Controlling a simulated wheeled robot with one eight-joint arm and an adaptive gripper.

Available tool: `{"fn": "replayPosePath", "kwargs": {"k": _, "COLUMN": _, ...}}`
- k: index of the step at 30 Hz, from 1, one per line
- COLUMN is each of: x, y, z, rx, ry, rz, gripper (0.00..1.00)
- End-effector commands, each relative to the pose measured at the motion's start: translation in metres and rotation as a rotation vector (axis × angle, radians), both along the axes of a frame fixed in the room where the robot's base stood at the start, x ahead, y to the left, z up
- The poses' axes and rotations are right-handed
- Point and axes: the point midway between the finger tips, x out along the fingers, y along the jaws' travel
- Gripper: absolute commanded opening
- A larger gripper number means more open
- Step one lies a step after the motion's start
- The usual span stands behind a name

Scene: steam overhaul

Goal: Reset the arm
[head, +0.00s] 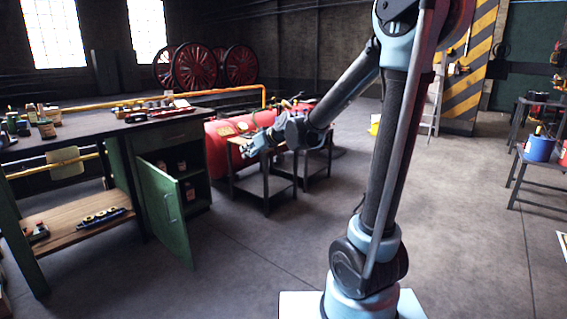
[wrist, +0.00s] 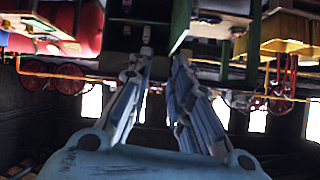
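My arm rises from the white base in the head view and bends over to the left. My gripper (head: 252,146) is at its far end, in front of the red tank and above the small dark tables. In the wrist view my gripper (wrist: 160,62) shows two blue-grey fingers with a gap between their tips. Nothing is held between them. The wrist picture is upside down.
A workbench (head: 92,131) with small items stands at left. Its green cabinet door (head: 166,212) hangs open into the floor space. A red tank (head: 217,150) lies behind the small tables (head: 266,188). A side table (head: 541,175) with a blue pot (head: 540,149) stands right. Middle floor is clear.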

Motion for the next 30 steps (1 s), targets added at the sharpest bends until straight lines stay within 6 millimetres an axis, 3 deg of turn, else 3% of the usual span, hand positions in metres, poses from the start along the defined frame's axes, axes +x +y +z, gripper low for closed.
{"fn": "replayPosePath", "kwargs": {"k": 3, "x": -0.024, "y": -0.037, "z": -0.005, "rx": -0.041, "ry": 0.06, "rz": -0.037, "gripper": 0.19}}
{"fn": "replayPosePath", "kwargs": {"k": 15, "x": -0.116, "y": -0.149, "z": -0.04, "rx": -0.176, "ry": 0.276, "rz": -0.195, "gripper": 0.19}}
{"fn": "replayPosePath", "kwargs": {"k": 30, "x": -0.251, "y": -0.268, "z": -0.104, "rx": -0.337, "ry": 0.562, "rz": -0.483, "gripper": 0.19}}
